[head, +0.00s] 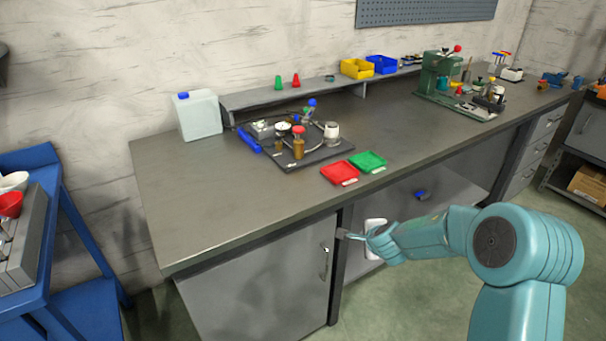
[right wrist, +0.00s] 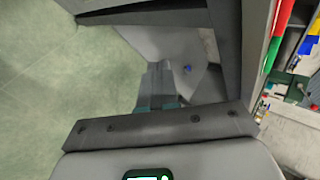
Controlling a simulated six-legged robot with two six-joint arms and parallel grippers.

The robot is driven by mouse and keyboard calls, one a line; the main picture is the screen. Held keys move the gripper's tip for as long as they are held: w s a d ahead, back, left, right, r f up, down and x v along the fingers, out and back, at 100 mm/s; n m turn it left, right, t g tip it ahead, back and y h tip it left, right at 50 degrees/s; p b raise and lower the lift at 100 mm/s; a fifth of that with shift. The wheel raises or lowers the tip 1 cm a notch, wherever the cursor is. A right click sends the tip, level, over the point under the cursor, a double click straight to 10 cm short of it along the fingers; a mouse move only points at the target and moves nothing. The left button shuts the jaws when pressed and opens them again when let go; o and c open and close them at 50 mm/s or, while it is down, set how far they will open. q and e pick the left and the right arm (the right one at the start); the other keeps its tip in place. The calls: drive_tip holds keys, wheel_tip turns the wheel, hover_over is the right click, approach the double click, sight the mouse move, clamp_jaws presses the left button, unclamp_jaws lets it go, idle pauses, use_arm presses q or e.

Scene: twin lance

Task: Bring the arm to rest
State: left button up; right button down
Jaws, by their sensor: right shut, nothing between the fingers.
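My right arm is teal and comes in from the lower right in the head view. Its gripper (head: 345,235) is in front of the bench, below the level of the bench top and close to the cabinet door edge. The gripper is shut and empty. In the right wrist view the shut fingers (right wrist: 158,85) point toward the grey bench front, with nothing between them. My left gripper does not show in either view.
The grey bench (head: 215,220) carries a black tray (head: 315,157) of small parts, a red bin (head: 338,173), a green bin (head: 368,161) and a white canister (head: 199,115). A blue cart (head: 75,270) stands at the left. A door handle (head: 324,262) juts out near the gripper.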

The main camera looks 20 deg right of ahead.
drive_tip(key=shift+s, duration=0.1)
drive_tip(key=s+a+f+m+g+y+p, duration=0.25)
drive_tip(key=s+a+f+m, duration=0.45)
drive_tip(key=a+m, duration=0.4)
drive_tip(key=s+a+f+m+g+y+p, duration=0.1)
drive_tip(key=s+a+f+m+g+y, duration=0.35)
drive_tip(key=s+a+m, duration=0.65)
drive_tip(key=s+a+f+m+p, duration=0.1)
drive_tip(key=s+a+m, duration=0.2)
drive_tip(key=m, duration=1.2)
drive_tip(key=s+a+f+m+g+p, duration=0.1)
drive_tip(key=s+m, duration=0.6)
drive_tip(key=m, duration=0.8)
drive_tip(key=a+p, duration=0.1)
drive_tip(key=a, duration=0.1)
drive_tip(key=shift+s+a, duration=0.35)
